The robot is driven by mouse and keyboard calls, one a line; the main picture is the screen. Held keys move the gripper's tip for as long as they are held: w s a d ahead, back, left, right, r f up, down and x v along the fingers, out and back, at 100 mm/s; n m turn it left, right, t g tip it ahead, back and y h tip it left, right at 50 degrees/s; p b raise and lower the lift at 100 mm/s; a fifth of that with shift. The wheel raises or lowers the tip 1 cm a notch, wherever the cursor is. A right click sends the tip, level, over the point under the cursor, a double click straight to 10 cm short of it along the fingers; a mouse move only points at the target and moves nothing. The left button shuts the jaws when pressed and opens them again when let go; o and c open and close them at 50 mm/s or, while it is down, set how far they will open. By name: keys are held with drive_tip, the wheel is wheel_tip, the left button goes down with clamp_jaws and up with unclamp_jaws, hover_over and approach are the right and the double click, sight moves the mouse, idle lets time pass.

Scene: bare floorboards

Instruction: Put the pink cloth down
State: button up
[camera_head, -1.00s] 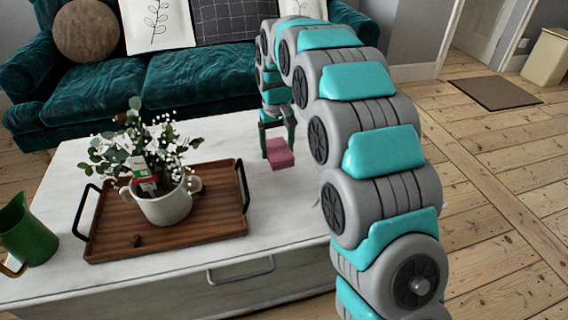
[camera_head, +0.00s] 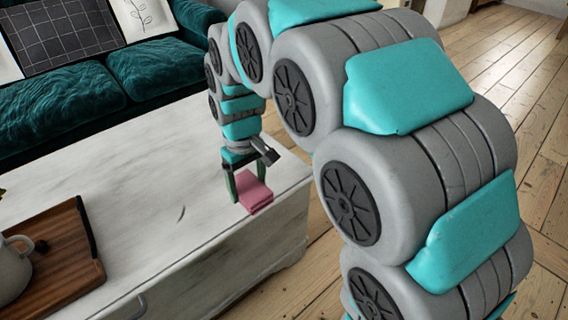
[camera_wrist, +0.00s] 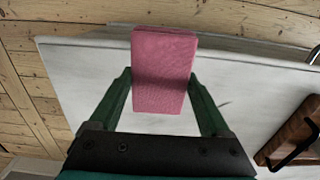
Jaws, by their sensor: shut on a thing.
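The pink cloth (camera_head: 253,191) is a folded block, held between the two green fingers of my gripper (camera_head: 246,186). In the wrist view the cloth (camera_wrist: 163,72) stands out past the fingertips, and my gripper (camera_wrist: 160,92) has a finger at each side of it. The cloth is over the right end of the white table (camera_head: 150,195), near its front edge. I cannot tell for sure whether its underside touches the tabletop.
A wooden tray (camera_head: 72,268) with a white pot (camera_head: 13,262) is at the left of the table. The tabletop between tray and cloth is clear. A teal sofa (camera_head: 165,70) stands behind. Bare floorboards (camera_head: 545,130) lie to the right.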

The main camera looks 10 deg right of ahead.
drive_tip(key=shift+s+d+f, duration=0.15)
drive_tip(key=shift+d, duration=0.55)
drive_tip(key=p, duration=0.1)
hover_over(250, 165)
drive_tip(key=shift+f, duration=2.5)
drive_tip(key=shift+f, duration=0.15)
drive_tip(key=o, duration=1.4)
